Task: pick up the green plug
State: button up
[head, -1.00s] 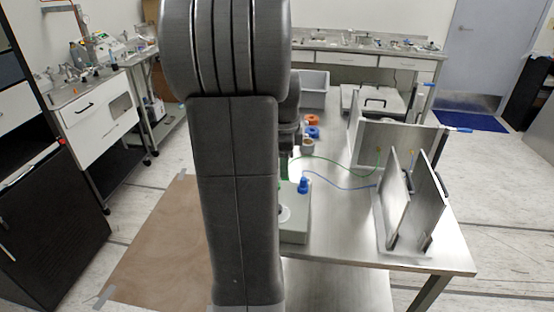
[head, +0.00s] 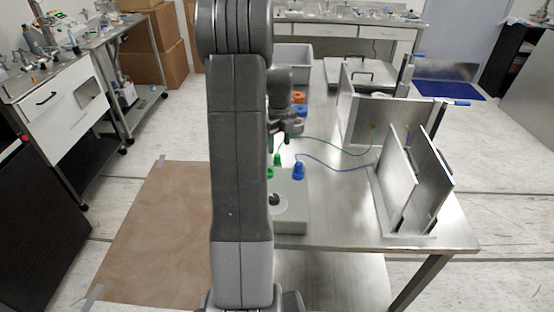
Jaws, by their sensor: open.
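The green plug (head: 277,160) shows just right of my arm, at the far left part of a grey box on the steel table. It looks upright, and its exact seat is hard to make out. A second green piece (head: 270,173) shows just below it, partly hidden by my arm. A green cable (head: 335,148) runs from the plug's area to the metal panels. My gripper (head: 279,136) is open, just above and beyond the green plug and apart from it. My arm hides part of the gripper and the fingertips are small and unclear.
A blue plug (head: 298,171) with a blue cable stands on the grey box (head: 293,218). Orange (head: 299,97) and blue (head: 300,111) rings lie beyond the gripper. Upright metal panels (head: 395,185) stand at right. The table between box and panels is mostly clear.

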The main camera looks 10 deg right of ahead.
aim_at(277, 154)
jog(key=shift+w+a+f+p, duration=0.15)
jog(key=shift+f+p, duration=0.2)
jog(key=shift+f, duration=1.2)
jog(key=shift+w+a+f+p, duration=0.1)
jog(key=shift+f+p, duration=0.2)
jog(key=shift+f, duration=1.25)
jog(key=c, duration=1)
